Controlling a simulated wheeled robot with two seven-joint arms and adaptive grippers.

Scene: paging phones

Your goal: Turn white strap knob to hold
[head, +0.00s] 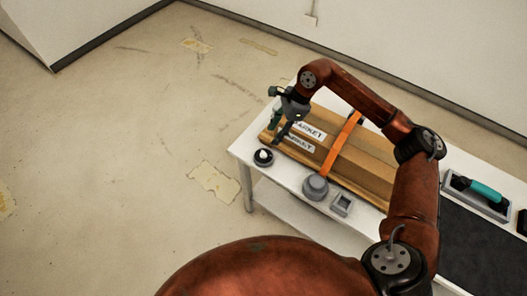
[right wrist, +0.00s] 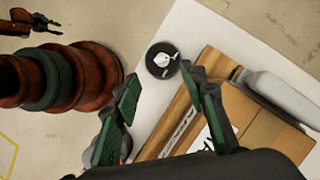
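The white strap knob sits on a round black base (head: 263,157) at the left end of the white table. In the right wrist view the white knob (right wrist: 163,58) shows on its black disc, with its pointed part facing the lower right. My right gripper (head: 278,130) is over the table's left end, above the end of the wooden board and a little up and right of the knob. In the right wrist view its green-padded fingers (right wrist: 162,76) are apart and empty, with the knob beyond the gap. A dark claw-like part at that view's top left may be my left gripper; its opening is unclear.
A cardboard box (head: 354,147) with printed labels lies on a wooden board, crossed by an orange strap (head: 341,139). A grey round knob (head: 316,186) and grey square holder (head: 341,204) stand at the front edge. A teal-handled tool (head: 484,190) is right. The floor leftward is clear.

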